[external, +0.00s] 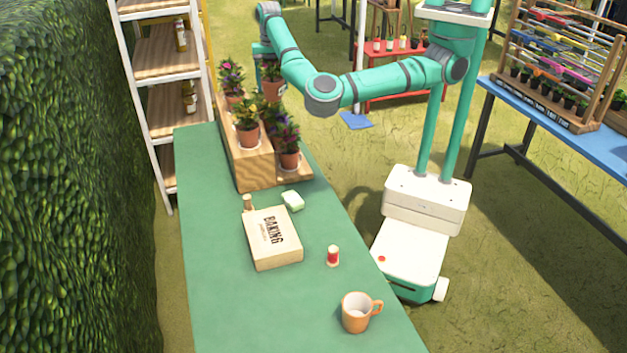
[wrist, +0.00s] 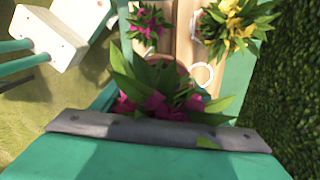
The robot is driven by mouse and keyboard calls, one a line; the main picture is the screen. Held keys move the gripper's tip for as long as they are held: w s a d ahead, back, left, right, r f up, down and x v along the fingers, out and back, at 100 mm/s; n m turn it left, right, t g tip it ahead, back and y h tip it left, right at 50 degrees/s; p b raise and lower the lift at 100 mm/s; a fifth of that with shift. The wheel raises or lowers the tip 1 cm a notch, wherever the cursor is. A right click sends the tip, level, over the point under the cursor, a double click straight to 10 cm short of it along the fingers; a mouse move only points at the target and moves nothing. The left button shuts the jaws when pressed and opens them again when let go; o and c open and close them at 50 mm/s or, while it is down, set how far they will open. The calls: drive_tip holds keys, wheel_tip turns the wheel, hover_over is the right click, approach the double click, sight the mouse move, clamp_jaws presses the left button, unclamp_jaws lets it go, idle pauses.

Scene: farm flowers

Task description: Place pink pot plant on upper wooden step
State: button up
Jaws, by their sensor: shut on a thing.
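My gripper (external: 270,72) is shut on a potted plant with pink flowers at the far end of the wooden step stand. In the external view its terracotta pot (external: 274,88) shows just below my wrist. In the wrist view its pink flowers and green leaves (wrist: 160,88) fill the middle and hide the fingertips. The two-level wooden stand (external: 256,171) has its upper step on the left and lower step on the right in the external view. A white ring (wrist: 202,75) shows on the wood beside the held plant. I cannot tell whether the pot touches the stand.
A yellow-flowered pot (external: 248,132) and a pink-flowered pot (external: 232,82) stand on the upper step. A purple-flowered pot (external: 289,155) stands on the lower step.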

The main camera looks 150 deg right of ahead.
drive_tip(key=w+d+f, duration=0.1)
drive_tip(key=d+f, duration=0.2)
drive_tip(key=d, duration=0.1)
drive_tip(key=w+d+f, duration=0.1)
drive_tip(key=d+f, duration=0.2)
drive_tip(key=d, duration=0.1)
drive_tip(key=w+d+f, duration=0.2)
drive_tip(key=d+f, duration=0.2)
drive_tip(key=d, duration=0.1)
drive_tip(key=shift+w+f, duration=0.1)
drive_tip(key=shift+a+f, duration=0.1)
drive_tip(key=shift+f, duration=1.2)
drive_tip(key=shift+f, duration=0.15)
drive_tip(key=o, duration=1.4)
wheel_tip(320, 180, up, 12)
drive_tip(key=shift+r, duration=0.15)
